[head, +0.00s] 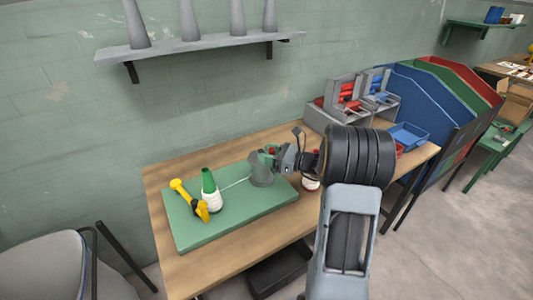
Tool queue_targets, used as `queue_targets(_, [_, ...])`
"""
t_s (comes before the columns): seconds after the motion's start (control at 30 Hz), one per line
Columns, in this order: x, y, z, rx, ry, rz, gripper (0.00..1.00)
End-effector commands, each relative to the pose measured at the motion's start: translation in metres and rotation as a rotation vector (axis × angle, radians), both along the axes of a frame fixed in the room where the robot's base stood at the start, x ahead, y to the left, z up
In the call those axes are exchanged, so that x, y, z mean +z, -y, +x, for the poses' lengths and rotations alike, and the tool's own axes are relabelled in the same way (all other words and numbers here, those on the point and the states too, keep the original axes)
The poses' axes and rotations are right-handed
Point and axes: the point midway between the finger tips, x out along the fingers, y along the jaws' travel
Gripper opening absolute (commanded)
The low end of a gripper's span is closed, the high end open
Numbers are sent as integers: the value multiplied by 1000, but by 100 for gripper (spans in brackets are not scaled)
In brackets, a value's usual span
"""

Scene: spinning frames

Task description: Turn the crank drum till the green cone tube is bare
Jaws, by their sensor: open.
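The green cone tube (208,182) stands upright on the green mat (235,217). Its upper part is bare green and white yarn is wound around its lower part. A thin white strand runs from it to the right, to the grey crank drum (261,175). My gripper (283,157) is open, at the drum's upper right, close to a small red and green part there. The crank handle is hard to make out behind the gripper, and I cannot tell whether the fingers touch it.
A yellow tool (188,197) lies left of the cone on the mat. A small white and red item (310,184) is partly hidden by my arm. Grey racks (345,108) and a blue tray (408,136) stand at the right. A shelf (195,45) with grey cones hangs above.

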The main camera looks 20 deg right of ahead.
Motion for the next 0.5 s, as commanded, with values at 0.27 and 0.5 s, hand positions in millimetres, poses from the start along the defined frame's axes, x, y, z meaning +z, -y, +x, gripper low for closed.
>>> queue_targets(0.27, [0,-5,5,-1,0,0,48])
queue_targets(0.5, [0,-5,5,0,0,0,42])
